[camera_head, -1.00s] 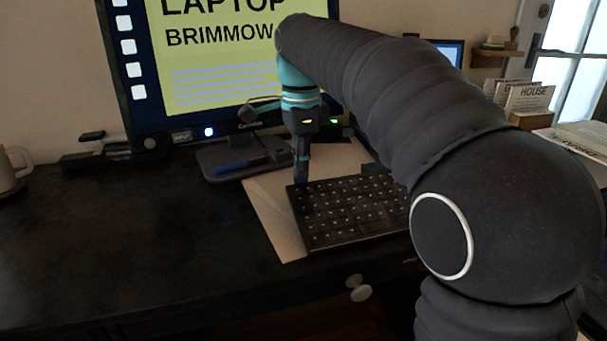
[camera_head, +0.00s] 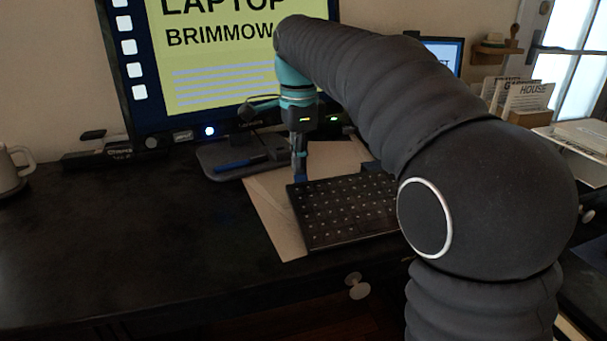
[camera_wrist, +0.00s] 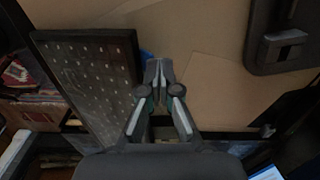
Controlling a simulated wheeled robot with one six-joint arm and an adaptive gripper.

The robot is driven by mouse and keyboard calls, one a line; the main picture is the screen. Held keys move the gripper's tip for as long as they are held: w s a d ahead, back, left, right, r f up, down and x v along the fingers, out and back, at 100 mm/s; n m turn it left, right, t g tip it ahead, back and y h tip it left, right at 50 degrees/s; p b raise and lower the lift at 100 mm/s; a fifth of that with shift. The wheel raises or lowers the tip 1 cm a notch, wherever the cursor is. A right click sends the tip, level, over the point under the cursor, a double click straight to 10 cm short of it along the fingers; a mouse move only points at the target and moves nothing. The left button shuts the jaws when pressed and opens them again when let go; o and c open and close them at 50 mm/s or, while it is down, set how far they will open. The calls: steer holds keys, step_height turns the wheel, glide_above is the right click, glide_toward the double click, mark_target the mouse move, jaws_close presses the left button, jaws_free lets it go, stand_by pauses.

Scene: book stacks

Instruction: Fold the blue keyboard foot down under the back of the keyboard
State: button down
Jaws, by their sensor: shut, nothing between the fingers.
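The black keyboard (camera_head: 345,212) lies on a tan mat (camera_head: 285,232) on the dark desk, keys up. It also shows on the left of the wrist view (camera_wrist: 90,85). A small blue piece, which looks like the keyboard foot (camera_wrist: 147,55), peeks out at the keyboard's edge beside my fingertips in the wrist view. My gripper (camera_wrist: 159,66) is shut and empty, its tips close to the blue piece. I cannot tell whether they touch it. In the head view my gripper (camera_head: 300,172) points down at the keyboard's back left corner. The foot's hinge is hidden.
The monitor (camera_head: 215,60) stands behind, with its stand base (camera_head: 215,160) and a blue pen (camera_head: 235,165) left of my gripper. A mug (camera_head: 10,170) stands far left. The left of the desk (camera_head: 130,230) is clear.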

steer(key=shift+f, duration=0.4)
stand_by(0.3)
steer(key=shift+s+d+f+b, duration=0.1)
steer(key=shift+s+f+b, duration=0.35)
steer(key=shift+f+b, duration=0.25)
stand_by(0.3)
steer(key=shift+w+r, duration=0.1)
steer(key=shift+r, duration=0.05)
steer(key=shift+w+a+p, duration=0.2)
steer(key=shift+w+p, duration=0.45)
steer(key=shift+p, duration=0.15)
step_height(320, 180, up, 10)
stand_by(1.0)
